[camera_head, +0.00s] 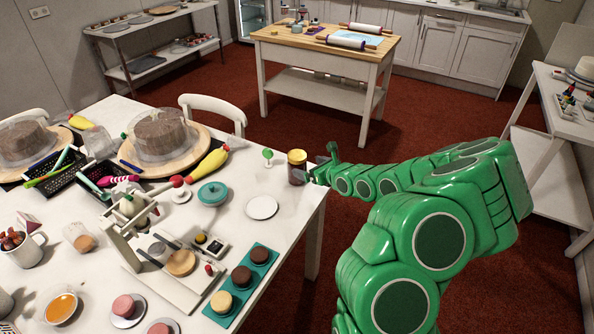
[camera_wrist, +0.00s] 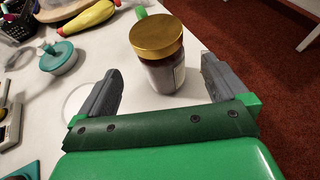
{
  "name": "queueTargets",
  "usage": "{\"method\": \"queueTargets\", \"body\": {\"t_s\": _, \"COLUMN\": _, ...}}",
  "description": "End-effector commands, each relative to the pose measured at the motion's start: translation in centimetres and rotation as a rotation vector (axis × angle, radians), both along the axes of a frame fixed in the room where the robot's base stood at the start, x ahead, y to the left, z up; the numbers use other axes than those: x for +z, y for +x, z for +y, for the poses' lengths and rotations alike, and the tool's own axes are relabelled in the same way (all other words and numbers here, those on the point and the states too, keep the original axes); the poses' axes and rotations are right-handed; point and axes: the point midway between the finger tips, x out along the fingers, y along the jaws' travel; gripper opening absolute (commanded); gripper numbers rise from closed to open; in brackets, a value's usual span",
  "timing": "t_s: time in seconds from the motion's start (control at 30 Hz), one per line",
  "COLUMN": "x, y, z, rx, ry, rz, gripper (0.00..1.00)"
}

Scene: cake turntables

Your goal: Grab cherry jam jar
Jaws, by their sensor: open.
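The cherry jam jar (camera_head: 297,168) is a dark jar with a gold lid. It stands upright near the right edge of the white table. In the wrist view the jar (camera_wrist: 163,75) shows its gold lid and part of a pale label, just ahead of and between the fingers. My gripper (camera_wrist: 158,88) is open, with one finger to the left of the jar and one to the right. A gap shows between the left finger and the jar. In the head view my gripper (camera_head: 318,170) is at the jar's right side, at the table edge.
A white plate (camera_head: 262,207), a teal lidded pot (camera_head: 212,194) and a green round-topped item (camera_head: 267,155) stand left of the jar. Yellow piping bags, covered cakes on boards and a teal tray (camera_head: 262,248) fill the table further left. Red floor lies beyond the right edge.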

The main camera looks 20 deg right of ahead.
Motion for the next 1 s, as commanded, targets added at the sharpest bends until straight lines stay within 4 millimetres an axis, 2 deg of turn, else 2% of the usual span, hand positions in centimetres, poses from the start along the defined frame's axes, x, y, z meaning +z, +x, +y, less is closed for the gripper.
{"method": "queueTargets", "body": {"t_s": 0.1, "x": -1.0, "y": 0.0, "z": 0.0, "rx": 0.000, "ry": 0.000, "rz": 0.001, "gripper": 1.00}}
{"method": "queueTargets", "body": {"t_s": 0.27, "x": -1.4, "y": 0.4, "z": 0.2, "rx": 0.002, "ry": -0.003, "rz": 0.002, "gripper": 1.00}}
{"method": "queueTargets", "body": {"t_s": 0.67, "x": -2.3, "y": 2.7, "z": 1.2, "rx": 0.003, "ry": -0.001, "rz": 0.000, "gripper": 1.00}}
{"method": "queueTargets", "body": {"t_s": 1.0, "x": -3.4, "y": 5.5, "z": 2.4, "rx": 0.002, "ry": -0.003, "rz": 0.000, "gripper": 1.00}}
